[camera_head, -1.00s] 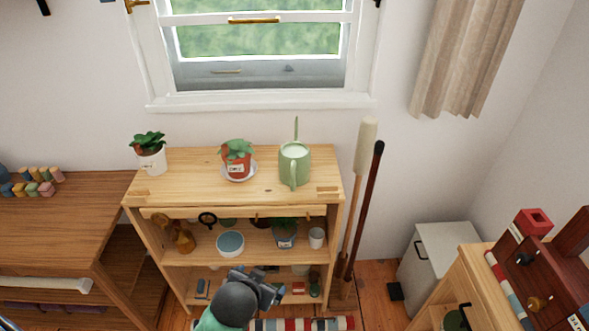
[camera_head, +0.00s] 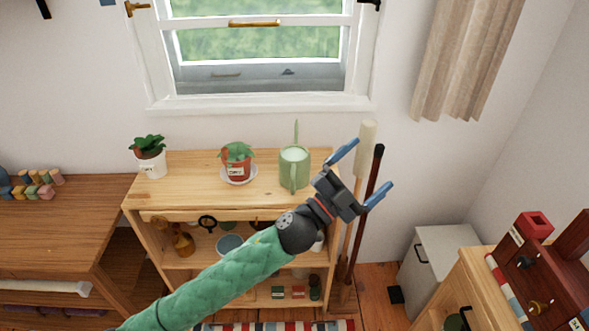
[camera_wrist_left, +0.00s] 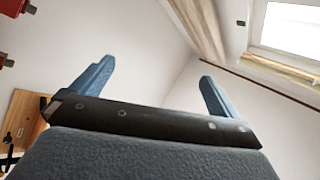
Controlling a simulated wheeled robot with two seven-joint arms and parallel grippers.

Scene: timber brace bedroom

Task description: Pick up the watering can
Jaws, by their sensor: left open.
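The light green watering can (camera_head: 293,168) stands upright on the right part of the wooden shelf's top (camera_head: 205,188). Its handle faces me and its thin spout points up toward the window. My left gripper (camera_head: 358,173) is open and empty, just right of the can in the head view, with its blue fingers spread and pointing up and right, away from the can. The left wrist view shows the same open fingers (camera_wrist_left: 154,85) with bare wall and ceiling beyond, and no can. My right gripper is not in view.
A succulent in a white pot (camera_head: 150,162) and a plant in a red pot on a saucer (camera_head: 237,163) share the shelf top. Two long-handled tools (camera_head: 370,190) lean on the wall right of the shelf. A grey cabinet (camera_head: 437,262) stands at right.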

